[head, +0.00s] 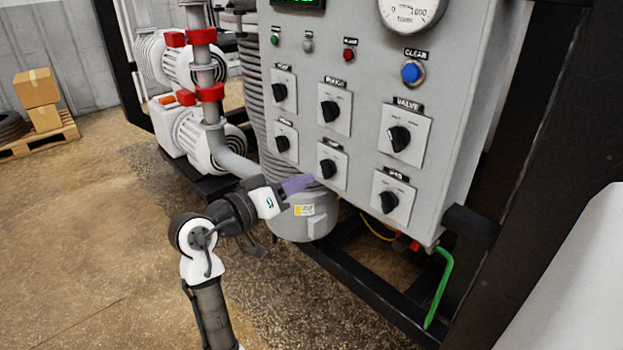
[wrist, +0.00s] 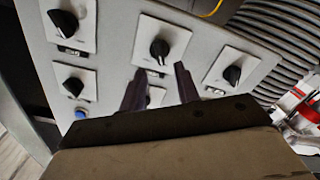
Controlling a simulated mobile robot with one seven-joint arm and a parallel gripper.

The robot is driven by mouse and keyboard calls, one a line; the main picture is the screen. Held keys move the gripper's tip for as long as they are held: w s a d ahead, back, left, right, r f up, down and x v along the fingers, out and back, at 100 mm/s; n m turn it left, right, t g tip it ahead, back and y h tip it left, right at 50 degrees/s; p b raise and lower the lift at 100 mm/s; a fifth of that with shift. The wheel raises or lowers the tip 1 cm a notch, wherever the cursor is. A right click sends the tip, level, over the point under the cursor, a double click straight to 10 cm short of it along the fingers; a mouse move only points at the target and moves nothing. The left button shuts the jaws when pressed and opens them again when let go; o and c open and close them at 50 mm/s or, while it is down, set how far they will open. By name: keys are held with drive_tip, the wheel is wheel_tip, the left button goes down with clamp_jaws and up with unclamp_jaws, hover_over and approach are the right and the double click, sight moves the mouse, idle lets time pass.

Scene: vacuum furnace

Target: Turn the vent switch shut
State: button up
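The grey control panel (head: 375,75) carries several black rotary knobs on white plates. The lower middle switch (head: 328,168) has a label I cannot read surely; it may be the vent switch. In the wrist view, which shows the panel upside down, this switch (wrist: 160,48) lies straight ahead of my fingers. My gripper (head: 304,182) is just left of and below that knob in the head view. In the wrist view my gripper (wrist: 158,72) has its two dark fingers apart with nothing between them. The fingertips appear short of the knob. The knob's exact setting is unclear.
Other knobs sit close by: the lower left knob (head: 282,143), the upper middle knob (head: 330,111), the valve knob (head: 399,138) and the lower right knob (head: 389,201). A blue clear button (head: 411,72) is above.

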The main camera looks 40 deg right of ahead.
drive_tip(key=a+b, duration=0.1)
drive_tip(key=a, duration=0.7)
drive_tip(key=shift+s, duration=0.3)
